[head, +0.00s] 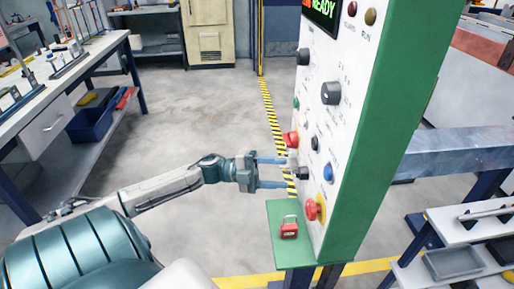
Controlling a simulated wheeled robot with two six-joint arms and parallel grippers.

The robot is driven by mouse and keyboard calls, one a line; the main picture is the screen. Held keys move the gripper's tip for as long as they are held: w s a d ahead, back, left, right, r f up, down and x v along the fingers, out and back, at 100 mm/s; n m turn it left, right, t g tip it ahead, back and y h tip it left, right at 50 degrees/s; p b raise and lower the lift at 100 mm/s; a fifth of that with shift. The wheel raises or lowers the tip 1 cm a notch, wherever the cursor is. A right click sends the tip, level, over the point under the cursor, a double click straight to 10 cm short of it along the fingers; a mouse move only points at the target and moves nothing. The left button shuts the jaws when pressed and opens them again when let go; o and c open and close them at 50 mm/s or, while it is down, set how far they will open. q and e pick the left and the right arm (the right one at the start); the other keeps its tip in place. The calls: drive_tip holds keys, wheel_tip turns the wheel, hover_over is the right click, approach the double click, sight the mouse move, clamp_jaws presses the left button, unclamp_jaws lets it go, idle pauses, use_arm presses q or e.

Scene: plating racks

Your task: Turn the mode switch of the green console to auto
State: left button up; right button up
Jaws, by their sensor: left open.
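The green console (372,130) stands right of centre, its white panel (320,120) facing left. The panel carries several black knobs, among them a large one (331,92), an upper one (303,56) and a low one (303,173). The labels are too small to read, so I cannot tell which is the mode switch or its setting. My left gripper (286,172) is open, its two blue fingers one above the other, pointing at the lower left of the panel. The low black knob is just beyond the fingertips; contact cannot be told. My right gripper is not in view.
Red buttons (313,210) and a blue button (328,173) are close to the fingers. A red padlock (289,229) sits on the console's green ledge (283,256). A workbench (75,70) stands at left, a shelf cart (470,235) at right. The floor between is clear.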

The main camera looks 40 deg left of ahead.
use_arm(q)
drive_tip(key=v, duration=0.6)
drive_tip(key=shift+s+a+p, duration=0.15)
drive_tip(key=shift+a+p, duration=0.15)
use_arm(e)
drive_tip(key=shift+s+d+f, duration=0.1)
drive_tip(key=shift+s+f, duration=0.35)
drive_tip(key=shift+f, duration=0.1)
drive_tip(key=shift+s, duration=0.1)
